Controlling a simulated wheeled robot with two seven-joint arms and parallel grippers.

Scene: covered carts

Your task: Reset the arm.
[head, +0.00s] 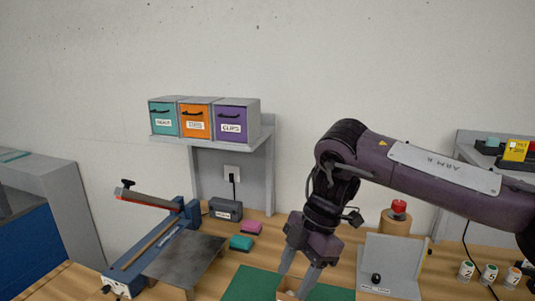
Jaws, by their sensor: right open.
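My right arm (430,168) is purple with a grey plate marked ARM R. It comes in from the right and bends down at the middle of the picture. My right gripper (295,279) points down, open, with its two grey fingers apart. It is at a small tan open box (283,292) at the bottom edge, which holds something pale. The fingers overlap the box in the picture; I cannot tell whether they touch it. My left gripper is not in view.
A green mat (248,284) lies on the wooden bench. A blue sealer (155,243) with a raised arm and a metal plate stand left. Teal, orange and purple bins (237,128) sit on a shelf. A grey stand (391,258), red-topped cylinder (396,222) and small pots (488,273) are right.

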